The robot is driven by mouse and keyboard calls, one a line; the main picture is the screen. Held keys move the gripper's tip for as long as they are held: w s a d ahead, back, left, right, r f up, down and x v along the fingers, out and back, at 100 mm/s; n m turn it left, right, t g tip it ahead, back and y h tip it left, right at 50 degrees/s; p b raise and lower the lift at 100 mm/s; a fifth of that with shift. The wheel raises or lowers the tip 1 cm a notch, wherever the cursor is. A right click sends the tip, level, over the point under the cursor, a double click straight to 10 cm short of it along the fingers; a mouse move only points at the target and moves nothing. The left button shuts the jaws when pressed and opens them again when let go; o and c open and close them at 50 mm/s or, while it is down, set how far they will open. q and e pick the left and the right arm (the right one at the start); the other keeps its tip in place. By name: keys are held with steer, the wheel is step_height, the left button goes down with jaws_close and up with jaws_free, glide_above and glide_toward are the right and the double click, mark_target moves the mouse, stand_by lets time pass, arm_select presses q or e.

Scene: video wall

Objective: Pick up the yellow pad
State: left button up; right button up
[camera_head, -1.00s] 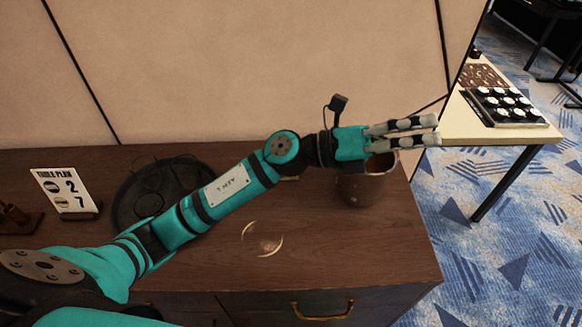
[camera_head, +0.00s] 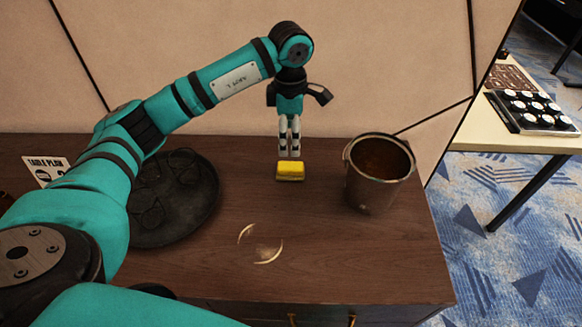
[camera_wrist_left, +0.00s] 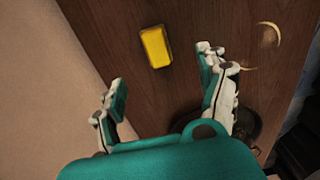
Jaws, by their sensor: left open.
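The yellow pad (camera_head: 290,170) lies on the dark wooden cabinet top, left of the metal bucket. In the left wrist view the yellow pad (camera_wrist_left: 156,46) lies beyond the fingertips, between their lines. My left gripper (camera_head: 289,152) points down just behind and above the pad in the head view. In the left wrist view my left gripper (camera_wrist_left: 160,72) has its fingers spread wide, with nothing between them. The pad is apart from the fingers. My right gripper does not show.
A metal bucket (camera_head: 378,182) stands right of the pad. A round black tray (camera_head: 178,222) and a table plan sign (camera_head: 46,168) are at the left. A curved pale mark (camera_head: 262,245) is on the wood in front. A wall closes off the back.

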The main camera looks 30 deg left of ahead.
mark_target(291, 165)
arm_select(q)
step_height(291, 165, down, 7)
steer(key=shift+r+p, duration=0.15)
steer(key=shift+p, duration=0.55)
steer(key=shift+f+p, duration=0.45)
steer(key=shift+f, duration=0.15)
steer(key=f, duration=0.2)
steer(key=f+p, duration=0.1)
steer(key=f, duration=0.1)
steer(key=shift+w+a+f, duration=0.1)
steer(key=shift+w+a, duration=0.05)
steer(key=shift+w, duration=0.15)
steer(key=shift+c, duration=0.4)
steer(key=c, duration=1.1)
